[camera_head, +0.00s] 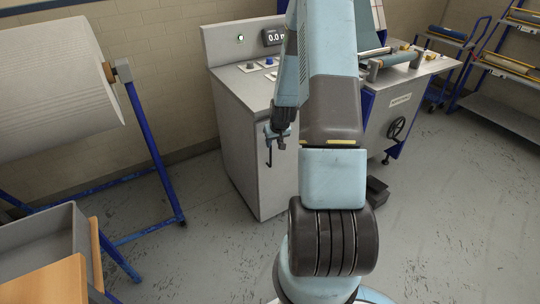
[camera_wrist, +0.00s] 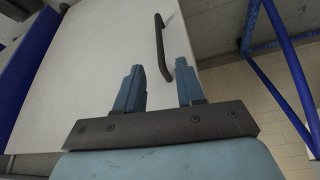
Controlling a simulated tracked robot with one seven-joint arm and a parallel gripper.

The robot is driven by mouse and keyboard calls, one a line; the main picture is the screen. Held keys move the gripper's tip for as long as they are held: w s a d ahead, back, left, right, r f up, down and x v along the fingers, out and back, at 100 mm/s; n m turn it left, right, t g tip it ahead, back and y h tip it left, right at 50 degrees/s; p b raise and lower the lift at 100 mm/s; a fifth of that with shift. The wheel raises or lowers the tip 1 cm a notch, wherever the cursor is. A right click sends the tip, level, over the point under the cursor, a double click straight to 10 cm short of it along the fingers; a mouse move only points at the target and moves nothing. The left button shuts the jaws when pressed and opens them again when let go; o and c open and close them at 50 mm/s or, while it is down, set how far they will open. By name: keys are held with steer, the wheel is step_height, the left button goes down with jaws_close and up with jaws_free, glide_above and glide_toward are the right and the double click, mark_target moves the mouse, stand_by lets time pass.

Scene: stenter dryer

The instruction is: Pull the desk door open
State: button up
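The desk door (camera_wrist: 95,70) is a pale, flat panel that fills much of the wrist view. A dark bar handle (camera_wrist: 160,42) stands on it near its right edge. My gripper (camera_wrist: 160,68) is open, with two blue fingers pointing at the door. The handle's lower end shows between the fingertips, and nothing is gripped. I cannot tell how far the fingers are from it. In the head view, the grey desk (camera_head: 237,130) stands left of my arm, and my gripper (camera_head: 277,136) is at its front. My arm hides part of the desk front.
A large white roll (camera_head: 55,75) on a blue frame (camera_head: 150,150) stands at the left. A grey bin (camera_head: 45,240) is at the lower left. A machine with a handwheel (camera_head: 396,128) is right of my arm. Floor between frame and desk is clear.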

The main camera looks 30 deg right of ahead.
glide_above(270, 165)
steer(key=f, duration=1)
steer(key=shift+w+d+f, duration=0.2)
steer(key=shift+d+f, duration=0.05)
steer(key=shift+f, duration=0.1)
jaws_close()
